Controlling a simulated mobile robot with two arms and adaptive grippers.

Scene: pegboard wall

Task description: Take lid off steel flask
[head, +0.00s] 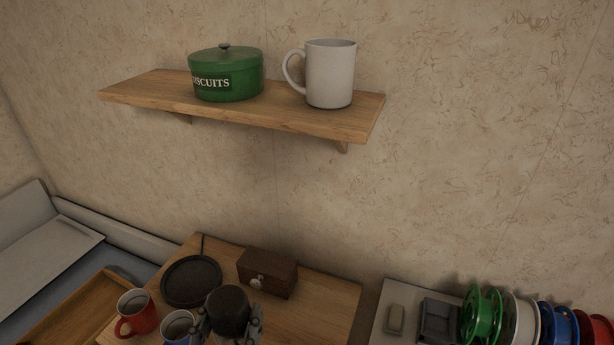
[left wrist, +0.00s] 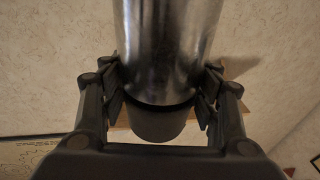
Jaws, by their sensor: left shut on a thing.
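The steel flask (left wrist: 168,45) shows in the left wrist view as a shiny metal cylinder running out of the top edge. A dark, narrower cap, its lid (left wrist: 160,122), sits against its end. My left gripper (left wrist: 163,100) is shut, with a finger on each side near the seam between lid and steel. In the head view the lid's dark top (head: 228,308) shows between the fingers of my left gripper (head: 228,330) at the bottom edge. The flask's steel body is hidden there. My right gripper is not in view.
A red mug (head: 137,312), a blue mug (head: 178,328), a dark round plate (head: 191,281) and a brown box (head: 267,272) crowd the flask. A wall shelf (head: 280,122) above holds a green biscuit tin (head: 226,75) and a white mug (head: 331,75). Coloured spools (head: 484,318) stand at right.

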